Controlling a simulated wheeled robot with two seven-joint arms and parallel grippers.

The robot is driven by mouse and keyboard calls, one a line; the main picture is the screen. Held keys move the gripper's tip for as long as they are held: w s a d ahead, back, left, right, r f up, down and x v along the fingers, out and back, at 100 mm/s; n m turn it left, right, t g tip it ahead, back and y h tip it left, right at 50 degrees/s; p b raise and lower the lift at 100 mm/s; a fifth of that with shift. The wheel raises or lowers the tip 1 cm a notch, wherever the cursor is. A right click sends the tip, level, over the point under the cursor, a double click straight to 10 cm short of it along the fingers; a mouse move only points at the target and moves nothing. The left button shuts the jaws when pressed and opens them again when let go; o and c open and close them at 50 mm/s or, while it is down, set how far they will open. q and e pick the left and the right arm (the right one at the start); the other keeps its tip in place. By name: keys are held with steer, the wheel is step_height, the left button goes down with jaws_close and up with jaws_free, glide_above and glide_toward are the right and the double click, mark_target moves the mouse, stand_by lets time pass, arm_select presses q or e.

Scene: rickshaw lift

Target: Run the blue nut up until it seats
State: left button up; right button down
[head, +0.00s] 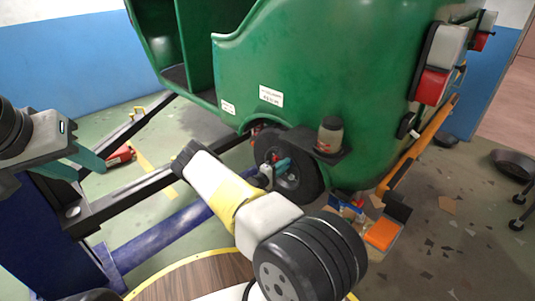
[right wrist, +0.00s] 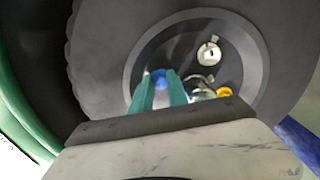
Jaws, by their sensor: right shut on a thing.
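The blue nut (right wrist: 160,80) sits at the wheel's hub in the right wrist view, between the two teal fingers of my right gripper (right wrist: 161,92). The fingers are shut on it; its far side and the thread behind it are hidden. The wheel (right wrist: 100,65) is a dark tyre with a grey rim, and it also shows in the head view (head: 310,180) under the green body. My right gripper (head: 281,166) reaches the wheel's hub there. My left gripper (head: 80,163) is at the left of the head view, its teal fingers apart and empty, away from the wheel.
A yellow nut (right wrist: 224,92) and a bright stud area (right wrist: 208,53) show on the hub. The green rickshaw body (head: 310,60) hangs over the wheel. A jar (head: 330,134) stands on a dark ledge above it. Blue and dark lift beams (head: 165,235) cross at left; an orange box (head: 382,234) lies right.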

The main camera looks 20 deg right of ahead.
steer(key=shift+a+f+m, duration=0.15)
steer(key=shift+a+m, duration=0.05)
steer(key=shift+m, duration=0.6)
steer(key=shift+w, duration=0.1)
steer(key=c, duration=1.6)
jaws_free()
steer(key=shift+o, duration=0.2)
steer(key=v, duration=0.7)
steer(key=shift+s+a, duration=0.2)
steer(key=shift+a, duration=0.15)
